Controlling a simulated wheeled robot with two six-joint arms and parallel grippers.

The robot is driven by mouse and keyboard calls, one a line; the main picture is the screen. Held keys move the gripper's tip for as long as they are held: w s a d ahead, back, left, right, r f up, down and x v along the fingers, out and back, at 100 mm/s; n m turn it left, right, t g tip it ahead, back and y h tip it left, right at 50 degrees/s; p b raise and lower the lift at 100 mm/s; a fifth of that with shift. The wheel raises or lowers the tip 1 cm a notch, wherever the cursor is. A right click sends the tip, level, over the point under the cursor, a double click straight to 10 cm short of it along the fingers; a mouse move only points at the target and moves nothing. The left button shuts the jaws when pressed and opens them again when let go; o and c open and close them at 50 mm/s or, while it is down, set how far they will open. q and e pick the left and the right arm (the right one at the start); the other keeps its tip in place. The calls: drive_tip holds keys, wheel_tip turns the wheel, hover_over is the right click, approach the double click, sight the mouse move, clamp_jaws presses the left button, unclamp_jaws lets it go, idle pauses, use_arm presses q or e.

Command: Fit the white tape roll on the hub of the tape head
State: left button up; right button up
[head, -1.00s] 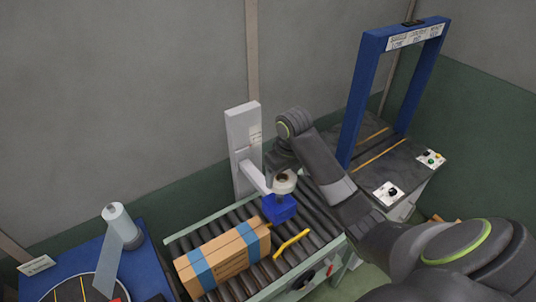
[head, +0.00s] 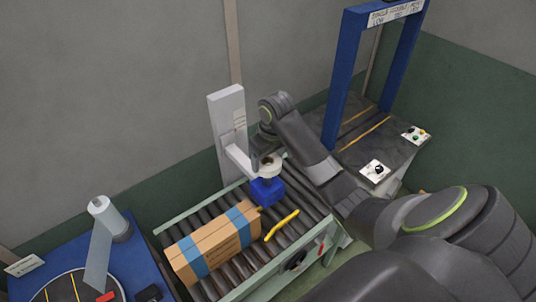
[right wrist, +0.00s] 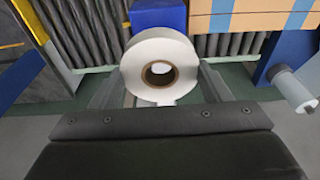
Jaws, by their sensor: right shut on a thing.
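The white tape roll (head: 271,168), with a brown core, is held by my right gripper (head: 268,152). In the right wrist view the roll (right wrist: 138,66) sits between the two fingers of the right gripper (right wrist: 160,84), one on each side. The blue tape head (head: 267,191) hangs on a white arm from a white post (head: 227,112) over the conveyor. The roll is right at the top of the tape head in the head view. The blue block also shows behind the roll in the right wrist view (right wrist: 158,14). I cannot make out the hub or whether the roll is around it. My left gripper is out of view.
A cardboard box (head: 212,246) with blue bands lies on the roller conveyor (head: 305,217), beside a yellow bar (head: 281,225). A blue-framed machine (head: 345,80) stands behind my right arm. A blue table with a film roll (head: 107,217) is at left.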

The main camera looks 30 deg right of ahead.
sight(268, 166)
drive_tip(key=shift+s+f, duration=0.1)
drive_tip(key=shift+f, duration=0.5)
drive_tip(key=shift+w+f+b, duration=0.2)
drive_tip(key=shift+f+b, duration=0.25)
drive_tip(key=shift+f, duration=0.7)
drive_tip(key=shift+s, duration=0.1)
drive_tip(key=shift+p, duration=0.6)
drive_tip(key=shift+p, duration=0.5)
drive_tip(key=shift+f+b, duration=0.7)
drive_tip(key=shift+f, duration=1.5)
